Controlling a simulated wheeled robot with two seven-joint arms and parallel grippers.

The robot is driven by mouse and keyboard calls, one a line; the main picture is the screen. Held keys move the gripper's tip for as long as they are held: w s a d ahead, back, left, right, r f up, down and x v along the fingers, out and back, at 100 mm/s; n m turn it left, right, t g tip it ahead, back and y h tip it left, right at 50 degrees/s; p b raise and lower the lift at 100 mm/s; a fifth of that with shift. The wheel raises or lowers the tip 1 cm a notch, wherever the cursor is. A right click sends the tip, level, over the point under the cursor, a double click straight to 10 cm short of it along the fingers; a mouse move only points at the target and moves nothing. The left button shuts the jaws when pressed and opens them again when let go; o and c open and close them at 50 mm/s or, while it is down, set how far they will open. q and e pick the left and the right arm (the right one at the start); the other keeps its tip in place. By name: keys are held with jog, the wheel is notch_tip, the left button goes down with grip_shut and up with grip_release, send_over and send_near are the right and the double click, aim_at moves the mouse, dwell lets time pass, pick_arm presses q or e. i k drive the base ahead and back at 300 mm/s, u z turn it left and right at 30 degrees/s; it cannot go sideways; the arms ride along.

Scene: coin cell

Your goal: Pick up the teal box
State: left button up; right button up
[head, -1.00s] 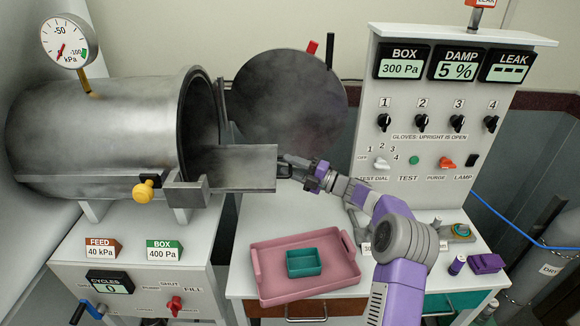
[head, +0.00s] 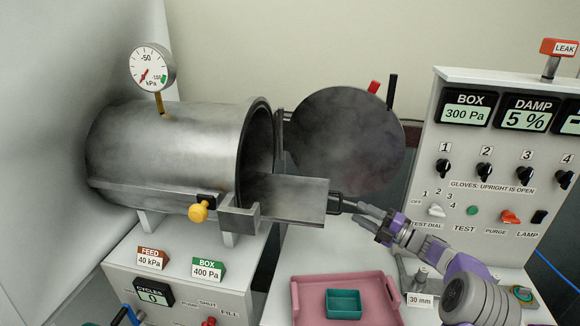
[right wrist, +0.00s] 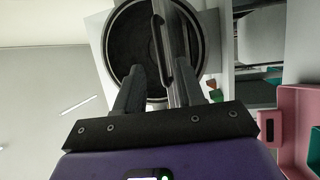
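The teal box (head: 344,304) is a small open box in the pink tray (head: 385,290) at the bottom of the head view. At the right edge of the right wrist view, part of the teal box (right wrist: 315,152) and the pink tray (right wrist: 291,108) show. My right gripper (head: 352,207) is at the black handle (head: 335,203) on the end of the metal slide plate, well above and behind the box. In the right wrist view, the fingers of my right gripper (right wrist: 170,88) stand apart with a gap between them. My left gripper is out of view.
The slide plate (head: 295,197) sticks out of the open metal chamber (head: 175,150). Its round door (head: 348,135) stands open behind. A switch panel (head: 480,215) stands at right. A 30 mm label (head: 420,299) is right of the pink tray.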

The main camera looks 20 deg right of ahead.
aim_at(340, 303)
jog(key=k, duration=1)
